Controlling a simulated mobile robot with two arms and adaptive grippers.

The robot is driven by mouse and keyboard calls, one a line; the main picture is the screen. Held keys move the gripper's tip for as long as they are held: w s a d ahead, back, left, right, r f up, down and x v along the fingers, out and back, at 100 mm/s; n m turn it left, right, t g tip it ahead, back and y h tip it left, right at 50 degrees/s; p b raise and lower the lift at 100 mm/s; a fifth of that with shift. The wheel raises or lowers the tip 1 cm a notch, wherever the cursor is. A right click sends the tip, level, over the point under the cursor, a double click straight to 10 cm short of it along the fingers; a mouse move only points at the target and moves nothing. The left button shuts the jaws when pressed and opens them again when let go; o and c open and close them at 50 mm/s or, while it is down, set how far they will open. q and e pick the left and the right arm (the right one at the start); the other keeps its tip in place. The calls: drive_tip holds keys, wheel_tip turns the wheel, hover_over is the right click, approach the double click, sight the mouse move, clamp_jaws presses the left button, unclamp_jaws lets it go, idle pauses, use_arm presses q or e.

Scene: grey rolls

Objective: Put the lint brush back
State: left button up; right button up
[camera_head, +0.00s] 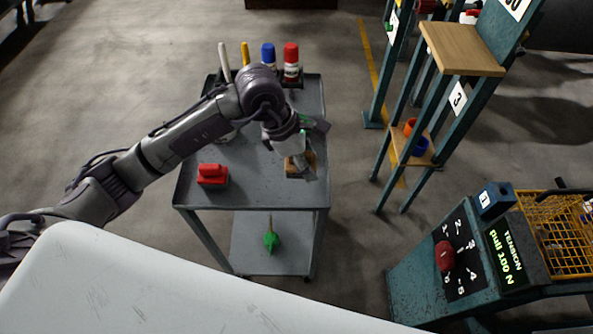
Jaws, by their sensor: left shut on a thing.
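My left gripper (304,160) reaches in from the left and points down over the right side of the grey cart's top shelf. It is shut on a tan, wood-coloured piece (293,170), which seems to be the lint brush. The gripper covers much of this piece, so its full shape is hidden. The piece is at or just above the shelf; I cannot tell whether it touches. My right gripper is not in view.
The cart (255,190) also bears a red block-like item (212,175), a blue bottle (268,55) and a red bottle (291,60). A green item (271,240) is on its lower shelf. A teal rack (465,85) and a tension panel (505,255) stand right. A white surface (150,290) fills the lower left.

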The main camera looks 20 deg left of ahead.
sight(297, 182)
use_arm(q)
drive_tip(key=shift+a+f, duration=0.4)
drive_tip(key=shift+a, duration=0.2)
drive_tip(key=shift+a+f, duration=0.35)
drive_tip(key=shift+a, duration=0.2)
wheel_tip(297, 182, down, 4)
drive_tip(key=shift+r, duration=0.1)
drive_tip(key=shift+f, duration=0.25)
drive_tip(key=o, duration=1.3)
drive_tip(key=shift+r, duration=0.1)
drive_tip(key=shift+r, duration=0.1)
